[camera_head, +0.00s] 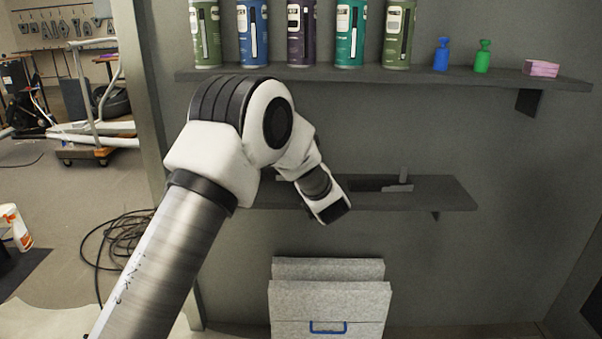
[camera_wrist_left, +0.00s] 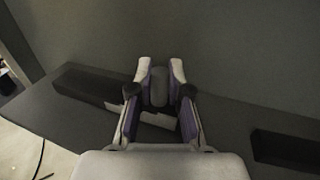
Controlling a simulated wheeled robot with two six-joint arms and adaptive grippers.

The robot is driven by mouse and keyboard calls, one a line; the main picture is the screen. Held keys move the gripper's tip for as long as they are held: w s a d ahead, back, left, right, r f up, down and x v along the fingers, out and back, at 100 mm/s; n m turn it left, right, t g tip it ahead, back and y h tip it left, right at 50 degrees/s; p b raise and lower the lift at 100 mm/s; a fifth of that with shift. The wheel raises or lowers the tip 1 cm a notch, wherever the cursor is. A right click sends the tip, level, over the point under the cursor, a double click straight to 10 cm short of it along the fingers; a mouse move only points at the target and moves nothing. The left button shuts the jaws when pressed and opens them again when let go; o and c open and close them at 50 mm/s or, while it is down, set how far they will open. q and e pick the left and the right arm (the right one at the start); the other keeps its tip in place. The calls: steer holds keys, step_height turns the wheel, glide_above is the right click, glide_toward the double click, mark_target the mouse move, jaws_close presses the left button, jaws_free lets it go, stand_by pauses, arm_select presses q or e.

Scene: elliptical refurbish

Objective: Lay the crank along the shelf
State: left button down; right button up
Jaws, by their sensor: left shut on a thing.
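My left gripper (camera_wrist_left: 158,88) is shut on a dark grey rounded piece (camera_wrist_left: 159,86), which I take to be the crank. A paler flat part (camera_wrist_left: 158,120) shows lower between the fingers; I cannot tell whether it belongs to it. The gripper is over the dark shelf (camera_wrist_left: 225,122), near the wall; contact with the shelf is unclear. My right gripper is in neither view.
A dark long block (camera_wrist_left: 92,84) lies left of the gripper, and a dark block or recess (camera_wrist_left: 285,150) is at right. A grey piece with an upright stub (camera_head: 398,187) sits on the lower shelf. The upper shelf (camera_head: 430,76) holds several cans and small items.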

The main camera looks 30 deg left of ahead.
arm_select(q)
steer(key=shift+w+a+f, duration=0.1)
steer(key=shift+w+a, duration=0.1)
steer(key=shift+w, duration=0.25)
steer(key=shift+w+a+f, duration=0.1)
steer(key=shift+w+a, duration=0.1)
steer(key=shift+w, duration=0.2)
step_height(320, 180, down, 3)
steer(key=shift+f+b, duration=0.15)
steer(key=shift+b, duration=0.4)
steer(key=c, duration=1.1)
jaws_free()
steer(key=shift+s, duration=0.1)
